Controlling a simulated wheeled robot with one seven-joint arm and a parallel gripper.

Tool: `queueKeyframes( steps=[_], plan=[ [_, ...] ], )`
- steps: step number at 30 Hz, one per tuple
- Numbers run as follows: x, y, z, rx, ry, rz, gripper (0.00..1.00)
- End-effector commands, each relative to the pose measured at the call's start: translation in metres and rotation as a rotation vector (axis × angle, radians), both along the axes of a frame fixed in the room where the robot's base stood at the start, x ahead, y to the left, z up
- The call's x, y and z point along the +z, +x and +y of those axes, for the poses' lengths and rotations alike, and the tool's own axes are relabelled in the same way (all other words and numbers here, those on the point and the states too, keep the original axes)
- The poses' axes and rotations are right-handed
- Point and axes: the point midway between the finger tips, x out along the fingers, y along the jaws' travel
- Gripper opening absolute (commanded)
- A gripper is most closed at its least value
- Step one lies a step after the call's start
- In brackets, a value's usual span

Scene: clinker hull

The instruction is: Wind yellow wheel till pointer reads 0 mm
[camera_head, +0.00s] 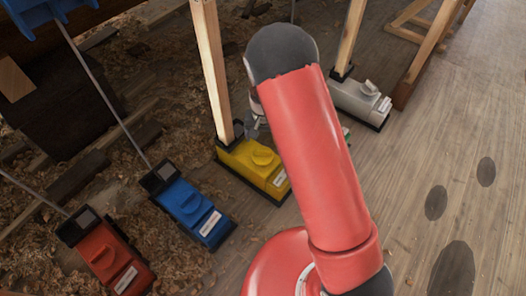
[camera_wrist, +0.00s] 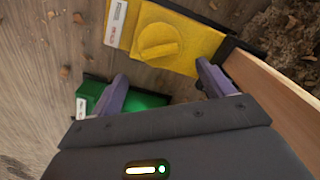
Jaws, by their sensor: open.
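The yellow wheel (camera_head: 263,156) is a round knob with a raised grip bar on top of a yellow box (camera_head: 238,156) at the foot of a wooden post. In the wrist view the yellow wheel (camera_wrist: 158,42) lies ahead of the fingertips, with a white label (camera_wrist: 115,23) on the box beside it. My gripper (camera_wrist: 163,84) is open, its two purple fingers apart, with nothing between them. It is not around the wheel. In the head view my red arm hides most of the gripper. I cannot make out a pointer or its reading.
A blue box (camera_head: 190,205) and a red box (camera_head: 110,258) with similar knobs stand to the left, a white box (camera_head: 360,98) to the right. A green box (camera_wrist: 146,101) lies close by my gripper. The wooden post (camera_wrist: 265,80) rises at its right. Open planks lie right.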

Motion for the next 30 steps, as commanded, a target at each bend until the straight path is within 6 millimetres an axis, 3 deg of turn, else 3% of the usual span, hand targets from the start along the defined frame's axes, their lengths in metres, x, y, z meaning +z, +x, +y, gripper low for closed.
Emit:
queueKeyframes(
  steps=[9, 15, 26, 30],
  plan=[
    [-0.049, -0.001, -0.001, -0.005, -0.002, 0.004, 0.80],
    [-0.071, -0.001, 0.000, -0.003, -0.001, 0.002, 0.80],
    [-0.075, 0.000, 0.000, -0.001, 0.000, 0.001, 0.79],
    [-0.075, 0.000, 0.000, -0.001, 0.000, 0.001, 0.60]
  ],
)
